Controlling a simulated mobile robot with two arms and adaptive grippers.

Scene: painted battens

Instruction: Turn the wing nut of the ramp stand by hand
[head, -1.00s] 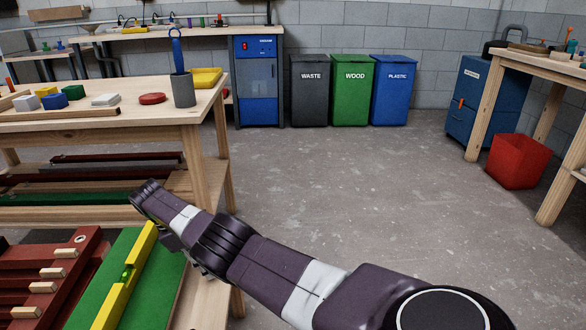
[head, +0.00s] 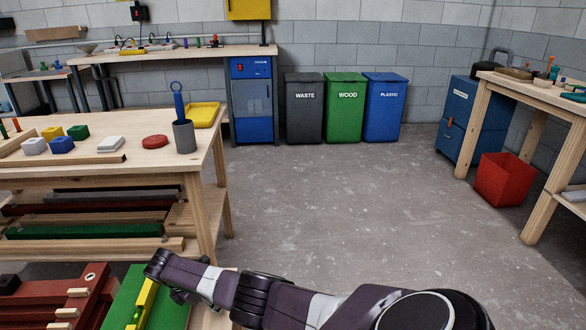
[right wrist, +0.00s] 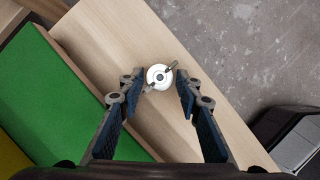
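In the right wrist view a wing nut (right wrist: 161,76) with metal wings sits on a round white washer on a pale wooden board (right wrist: 110,40). My right gripper (right wrist: 160,86) is open, with one finger on each side of the nut and a gap to both. In the head view my right arm reaches in from the lower right, and its gripper end (head: 176,291) is above the right edge of a green panel (head: 170,316). The nut is hidden there. My left gripper is not in view.
A yellow batten (head: 143,304) lies on the green panel, beside red slats with pegs (head: 45,300). A workbench (head: 120,125) behind carries blocks and a grey cup (head: 184,136). A red bin (head: 502,180) stands at right. The floor between is clear.

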